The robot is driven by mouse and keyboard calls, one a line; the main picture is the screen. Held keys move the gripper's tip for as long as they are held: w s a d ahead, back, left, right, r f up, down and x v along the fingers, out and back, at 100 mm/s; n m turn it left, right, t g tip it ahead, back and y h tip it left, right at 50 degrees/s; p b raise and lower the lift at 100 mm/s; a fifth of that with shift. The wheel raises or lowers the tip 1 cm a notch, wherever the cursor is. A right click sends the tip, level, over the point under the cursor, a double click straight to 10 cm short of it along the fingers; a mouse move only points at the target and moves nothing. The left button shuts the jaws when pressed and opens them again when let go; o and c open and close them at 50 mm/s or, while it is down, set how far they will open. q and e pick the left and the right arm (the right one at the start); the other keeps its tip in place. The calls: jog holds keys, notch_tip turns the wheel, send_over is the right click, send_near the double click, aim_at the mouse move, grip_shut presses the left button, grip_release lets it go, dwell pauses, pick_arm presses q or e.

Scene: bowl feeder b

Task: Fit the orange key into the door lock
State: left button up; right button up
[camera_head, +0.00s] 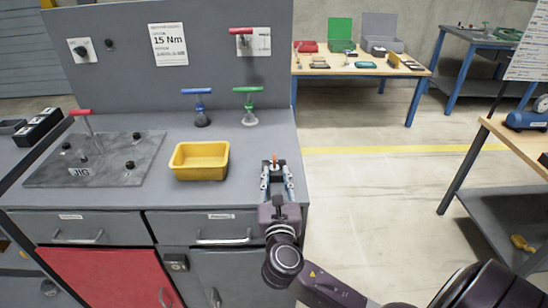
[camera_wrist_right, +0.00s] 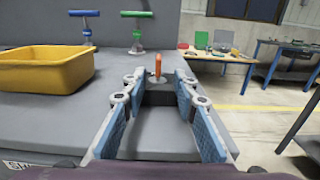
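The orange key (camera_wrist_right: 158,65) stands upright on a small light base at the right end of the grey workbench. Its small orange tip also shows in the head view (camera_head: 275,160). My right gripper (camera_head: 277,170) is open and empty, low over the bench top, with the key just ahead of and between its fingertips; I see no contact. In the wrist view its blue-padded fingers (camera_wrist_right: 158,92) are spread wide. A dark box with a round face (camera_head: 177,262), which looks like the door lock, sits on the grey cabinet front below the bench. My left gripper is not in view.
A yellow bin (camera_head: 200,172) stands left of my right gripper. Behind it are blue-handled (camera_head: 201,105) and green-handled (camera_head: 248,104) T-tools. A grey jig plate (camera_head: 95,175) lies at the left. The drawer handles (camera_head: 224,239) stick out in front.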

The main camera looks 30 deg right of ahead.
aim_at(274, 165)
jog(key=shift+w+d+r, duration=0.3)
jog(key=shift+w+r, duration=0.1)
jog(key=shift+w, duration=0.25)
jog(key=p+x, duration=0.1)
jog(key=x, duration=0.3)
jog(key=shift+a+f, duration=0.1)
jog(key=shift+w, duration=0.2)
jog(key=shift+c, duration=0.4)
jog(key=c, duration=0.5)
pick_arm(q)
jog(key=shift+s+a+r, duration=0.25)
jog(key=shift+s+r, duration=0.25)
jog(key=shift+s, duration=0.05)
pick_arm(e)
grip_shut()
